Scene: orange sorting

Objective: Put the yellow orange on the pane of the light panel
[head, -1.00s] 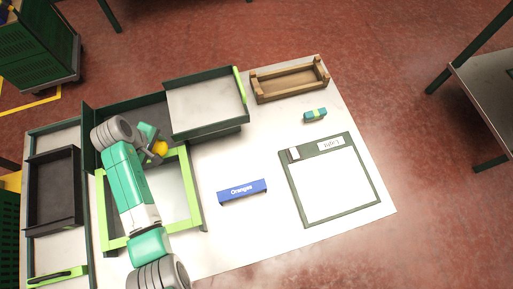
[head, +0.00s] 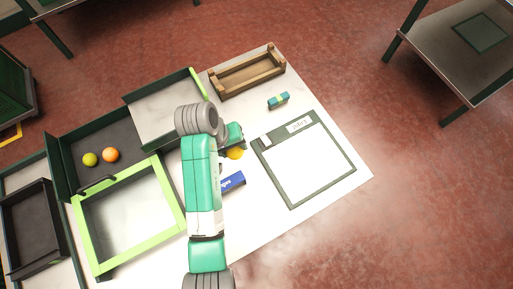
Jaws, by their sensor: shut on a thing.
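The yellow orange (head: 236,154) is held in my gripper (head: 234,148), above the table just left of the light panel. My gripper is shut on it, and my arm hides most of the fingers. The light panel (head: 271,172) lies flat at the right of the table, with a dark green frame, a small label at its top and a bare white pane (head: 309,165).
A green-yellow fruit (head: 90,159) and an orange (head: 111,155) lie in a dark bin at left, behind a green-framed glass lid (head: 170,187). A wooden crate (head: 247,88) and a small teal block (head: 278,100) are at the back.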

